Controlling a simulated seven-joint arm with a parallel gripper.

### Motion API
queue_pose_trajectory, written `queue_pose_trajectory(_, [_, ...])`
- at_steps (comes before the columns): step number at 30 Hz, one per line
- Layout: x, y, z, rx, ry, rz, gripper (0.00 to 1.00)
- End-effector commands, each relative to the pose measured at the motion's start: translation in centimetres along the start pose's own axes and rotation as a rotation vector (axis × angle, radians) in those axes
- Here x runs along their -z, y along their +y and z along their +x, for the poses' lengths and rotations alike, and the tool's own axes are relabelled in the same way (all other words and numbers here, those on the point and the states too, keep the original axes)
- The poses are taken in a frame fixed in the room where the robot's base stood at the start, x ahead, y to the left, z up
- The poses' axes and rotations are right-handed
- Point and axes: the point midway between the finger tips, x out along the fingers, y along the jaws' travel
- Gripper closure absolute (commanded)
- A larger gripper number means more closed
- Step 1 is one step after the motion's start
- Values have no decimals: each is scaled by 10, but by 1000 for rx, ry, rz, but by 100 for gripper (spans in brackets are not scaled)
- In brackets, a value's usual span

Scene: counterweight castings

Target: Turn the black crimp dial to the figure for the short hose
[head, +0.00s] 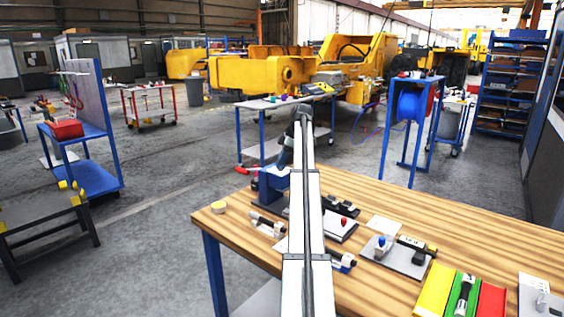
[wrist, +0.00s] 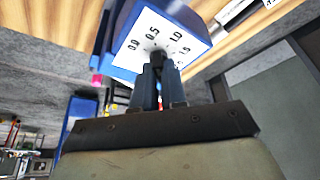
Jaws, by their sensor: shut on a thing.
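The blue crimp machine (head: 268,187) stands at the far left edge of the wooden bench in the head view. In the wrist view its white dial face (wrist: 135,45) carries the figures 0.0, 0.5, 1.0 and 1.5. The black crimp dial (wrist: 158,54) sits at the middle of the face, mostly hidden between my fingers. My gripper (wrist: 158,68) is shut on it. The dial's pointer is not clear enough to read. In the head view my gripper (head: 284,160) is beside the machine. Short black hose pieces with fittings (head: 267,224) lie on the bench; I cannot tell which is the short hose.
My arm crosses the bench's middle.

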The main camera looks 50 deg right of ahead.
Motion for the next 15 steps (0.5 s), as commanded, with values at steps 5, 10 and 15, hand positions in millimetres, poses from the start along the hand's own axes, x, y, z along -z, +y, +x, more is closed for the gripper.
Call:
queue_pose_trajectory(5, [0, 0, 0, -1, 0, 0, 100])
queue_pose_trajectory(10, [0, 0, 0, -1, 0, 1, 72])
queue_pose_trajectory(15, [0, 0, 0, -1, 0, 1, 63])
